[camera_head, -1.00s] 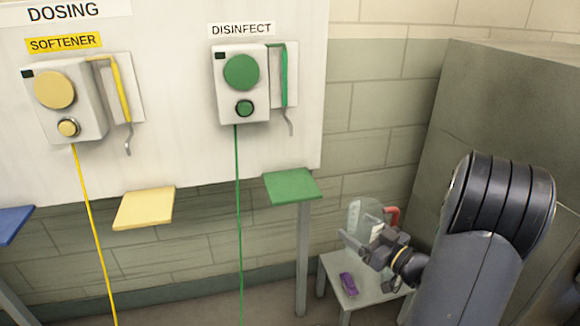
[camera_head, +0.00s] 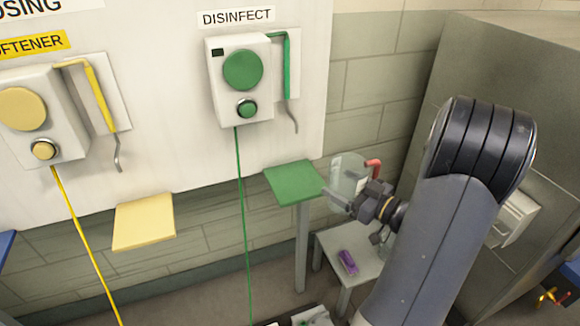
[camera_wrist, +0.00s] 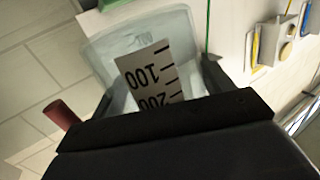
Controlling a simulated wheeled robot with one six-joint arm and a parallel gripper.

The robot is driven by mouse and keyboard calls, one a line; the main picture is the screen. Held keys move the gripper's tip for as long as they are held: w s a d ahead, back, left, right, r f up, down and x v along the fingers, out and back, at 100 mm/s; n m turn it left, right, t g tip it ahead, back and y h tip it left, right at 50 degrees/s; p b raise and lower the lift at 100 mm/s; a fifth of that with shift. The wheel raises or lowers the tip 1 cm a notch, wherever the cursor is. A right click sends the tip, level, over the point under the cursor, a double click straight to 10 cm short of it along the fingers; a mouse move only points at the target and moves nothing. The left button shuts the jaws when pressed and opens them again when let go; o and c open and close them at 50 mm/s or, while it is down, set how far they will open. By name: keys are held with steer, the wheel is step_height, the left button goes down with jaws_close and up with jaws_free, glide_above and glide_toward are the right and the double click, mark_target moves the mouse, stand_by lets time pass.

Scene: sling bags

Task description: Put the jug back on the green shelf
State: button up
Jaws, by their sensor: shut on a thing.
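The clear jug (camera_head: 347,174) has a red handle and a white label with a measuring scale. My gripper (camera_head: 350,200) is shut on the jug and holds it above the small grey table, just right of the green shelf (camera_head: 293,183). The green shelf is empty. In the wrist view the jug (camera_wrist: 105,50) fills the space between the jaws (camera_wrist: 160,100), its scale reading 100 and 200. Its red handle (camera_wrist: 62,114) shows at the left. A corner of the green shelf (camera_wrist: 112,4) shows at the top edge.
The grey table (camera_head: 336,243) below holds a purple object (camera_head: 347,262). The green DISINFECT dispenser (camera_head: 241,80) hangs above the green shelf, with a green hose (camera_head: 241,190) running down past its left side. A yellow shelf (camera_head: 144,221) is farther left.

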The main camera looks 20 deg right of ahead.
steer(key=p+x, duration=0.2)
steer(key=x, duration=1)
steer(key=shift+w+a, duration=0.15)
steer(key=shift+w, duration=0.1)
steer(key=p+x, duration=0.1)
steer(key=x, duration=0.3)
steer(key=shift+a+r, duration=0.1)
steer(key=shift+f, duration=0.6)
steer(key=shift+s+f, duration=0.15)
steer(key=shift+f, duration=0.1)
steer(key=shift+f, duration=0.1)
steer(key=shift+f, duration=0.15)
steer(key=o, duration=1.2)
steer(key=shift+r, duration=0.2)
